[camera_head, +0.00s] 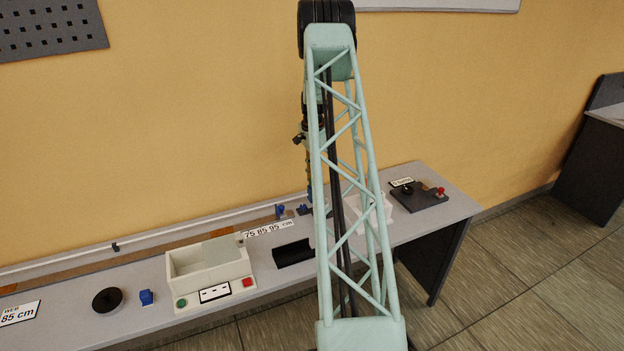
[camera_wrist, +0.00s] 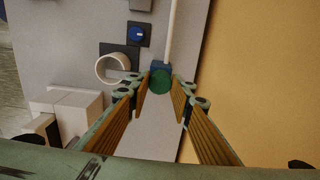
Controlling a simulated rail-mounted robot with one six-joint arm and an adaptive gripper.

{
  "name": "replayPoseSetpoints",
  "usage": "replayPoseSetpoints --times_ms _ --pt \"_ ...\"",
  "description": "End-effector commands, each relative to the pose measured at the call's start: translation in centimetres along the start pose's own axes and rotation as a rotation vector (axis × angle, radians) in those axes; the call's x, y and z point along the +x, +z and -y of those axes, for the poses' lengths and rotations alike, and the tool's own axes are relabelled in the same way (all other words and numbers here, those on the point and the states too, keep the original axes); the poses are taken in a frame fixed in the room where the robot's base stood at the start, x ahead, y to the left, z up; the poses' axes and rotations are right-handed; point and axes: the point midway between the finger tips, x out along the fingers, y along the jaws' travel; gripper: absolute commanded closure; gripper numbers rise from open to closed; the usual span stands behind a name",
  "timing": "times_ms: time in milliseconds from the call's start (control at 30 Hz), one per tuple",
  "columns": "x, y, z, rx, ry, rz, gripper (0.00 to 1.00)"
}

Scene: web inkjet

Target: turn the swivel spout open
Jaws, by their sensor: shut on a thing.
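In the wrist view, a round green part (camera_wrist: 160,82) with a blue block (camera_wrist: 160,67) beside it sits between my fingertips. It may be the swivel spout, but I cannot tell for sure. My gripper (camera_wrist: 160,88) is shut on this green part, with its ribbed brown finger pads on either side. A thin white rod (camera_wrist: 172,30) runs away from the blue block along the bench. In the head view, my own lattice arm link hides most of the gripper and whatever it holds.
Beside my fingers are a white ring (camera_wrist: 102,66) on a dark plate and a blue knob (camera_wrist: 139,34). The bench also carries a cream box (camera_head: 190,287) with buttons, a black tray (camera_head: 295,253), a black disc (camera_head: 107,300) and a dark red-knobbed plate (camera_head: 425,197). The wall stands close behind.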

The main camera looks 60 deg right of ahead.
Motion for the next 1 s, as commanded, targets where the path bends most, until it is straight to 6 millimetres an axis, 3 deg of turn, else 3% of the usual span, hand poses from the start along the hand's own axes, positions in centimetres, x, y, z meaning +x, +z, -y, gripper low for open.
replayPoseSetpoints --times_ms 167,633,1000 --pt "0.0 0.0 0.0 0.0 0.0 0.0 0.66" --pt "-0.4 0.0 0.0 0.0 -0.001 0.0 0.65" --pt "-3.8 0.0 0.1 0.0 -0.002 -0.001 0.65"
